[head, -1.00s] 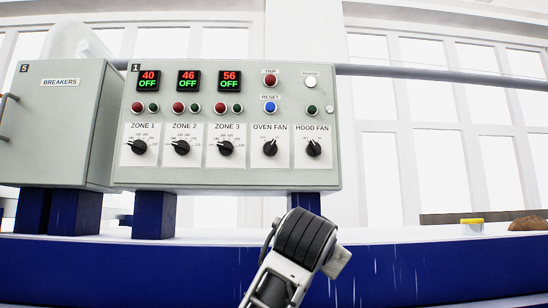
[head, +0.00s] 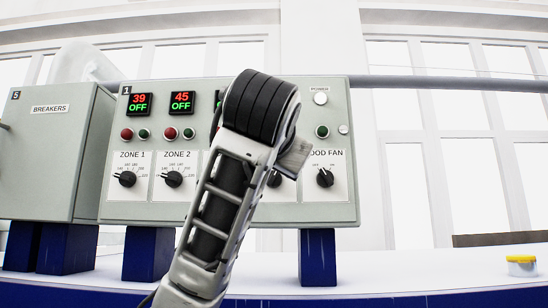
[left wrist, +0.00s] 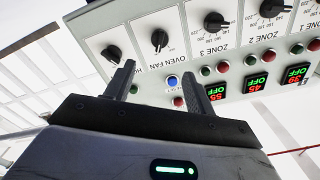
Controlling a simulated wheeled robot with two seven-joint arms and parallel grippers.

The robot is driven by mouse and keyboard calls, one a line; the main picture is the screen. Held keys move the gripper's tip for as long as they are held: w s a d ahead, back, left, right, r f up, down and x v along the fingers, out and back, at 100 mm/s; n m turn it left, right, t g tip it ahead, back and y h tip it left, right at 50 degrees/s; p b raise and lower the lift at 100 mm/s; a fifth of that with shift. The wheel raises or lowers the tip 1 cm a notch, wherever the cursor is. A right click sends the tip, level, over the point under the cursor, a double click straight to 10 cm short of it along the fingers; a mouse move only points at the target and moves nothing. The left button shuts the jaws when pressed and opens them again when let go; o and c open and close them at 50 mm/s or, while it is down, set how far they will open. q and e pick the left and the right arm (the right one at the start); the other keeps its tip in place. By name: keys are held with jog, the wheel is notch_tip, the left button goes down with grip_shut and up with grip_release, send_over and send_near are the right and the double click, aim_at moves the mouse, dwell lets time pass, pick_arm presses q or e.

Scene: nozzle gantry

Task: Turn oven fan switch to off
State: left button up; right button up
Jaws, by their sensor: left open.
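The oven fan switch (left wrist: 160,40), a black knob on a white plate, shows in the left wrist view, which sees the panel nearly upside down. Its setting is too small to read there. In the head view the switch (head: 273,179) is partly covered by my left arm. My left gripper (left wrist: 160,77) is open and empty, with its fingers towards the panel. They appear near the reset button and the fan labels, apart from the oven fan knob. In the head view my arm hides most of the gripper. My right gripper is not in view.
The hood fan knob (head: 324,177) is just right of the oven fan knob. Zone 1 (head: 127,179) and zone 2 (head: 173,179) knobs are at left. The blue reset button (left wrist: 172,81) is near the fingers. A breaker box (head: 45,150) stands left of the panel.

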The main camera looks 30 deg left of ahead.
aim_at(274, 176)
pick_arm(q)
jog(key=p+x, duration=0.3)
jog(key=x, duration=0.9)
jog(key=shift+w+a+f+p, duration=0.1)
jog(key=shift+w+a+p, duration=0.2)
jog(key=shift+p, duration=0.1)
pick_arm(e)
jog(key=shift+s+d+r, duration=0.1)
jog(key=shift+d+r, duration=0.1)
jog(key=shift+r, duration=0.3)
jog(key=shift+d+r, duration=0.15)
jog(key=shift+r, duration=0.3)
pick_arm(q)
jog(key=c, duration=1)
